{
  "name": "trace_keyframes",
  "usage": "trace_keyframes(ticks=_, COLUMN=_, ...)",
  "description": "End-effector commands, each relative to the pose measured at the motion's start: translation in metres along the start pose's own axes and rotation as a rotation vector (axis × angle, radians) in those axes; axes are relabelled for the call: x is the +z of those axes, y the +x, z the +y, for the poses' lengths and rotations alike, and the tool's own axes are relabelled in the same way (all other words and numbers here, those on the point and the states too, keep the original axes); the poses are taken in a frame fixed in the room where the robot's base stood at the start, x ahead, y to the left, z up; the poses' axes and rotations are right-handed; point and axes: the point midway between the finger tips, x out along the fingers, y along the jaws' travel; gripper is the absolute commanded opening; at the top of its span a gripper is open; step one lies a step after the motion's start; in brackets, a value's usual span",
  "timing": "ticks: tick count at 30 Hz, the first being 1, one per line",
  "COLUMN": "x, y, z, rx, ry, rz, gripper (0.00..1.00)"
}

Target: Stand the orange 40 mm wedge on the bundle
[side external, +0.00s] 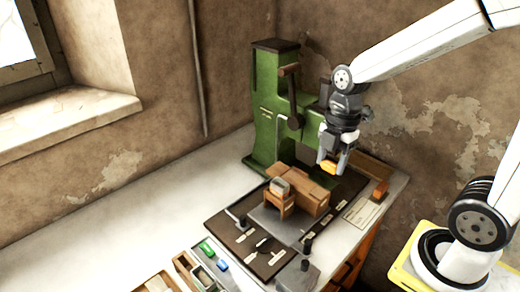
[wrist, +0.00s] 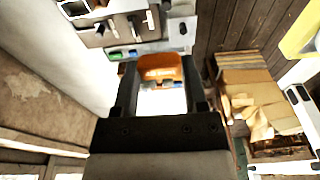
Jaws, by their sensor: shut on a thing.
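The orange wedge (side external: 327,167) is between the fingertips of my gripper (side external: 332,160), held in the air. In the wrist view the orange wedge (wrist: 160,68) shows between the two dark fingers of my gripper (wrist: 168,88), with pale marking on its face. The bundle appears to be the brown block stack (side external: 312,196) on the dark plate in front of the green press. My gripper is above and slightly right of it, with a visible gap below the wedge. The wedge's far side is hidden by the fingers.
A small grey-topped block (side external: 279,187) is at the stack's front left. Small trays (side external: 190,268) and green and blue pieces lie at the front. The bench (side external: 120,230) is clear on the left.

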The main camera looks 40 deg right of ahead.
Motion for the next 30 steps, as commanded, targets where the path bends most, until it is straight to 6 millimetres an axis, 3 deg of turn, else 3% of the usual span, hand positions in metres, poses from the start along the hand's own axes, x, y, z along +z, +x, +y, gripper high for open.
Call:
trace_keyframes(ticks=8, x=0.001, y=0.008, z=0.017, rx=-0.002, ry=0.001, rz=0.001, gripper=0.00)
trace_keyframes(ticks=30, x=0.008, y=0.049, z=0.097, rx=-0.003, ry=0.002, rz=0.001, gripper=0.00)
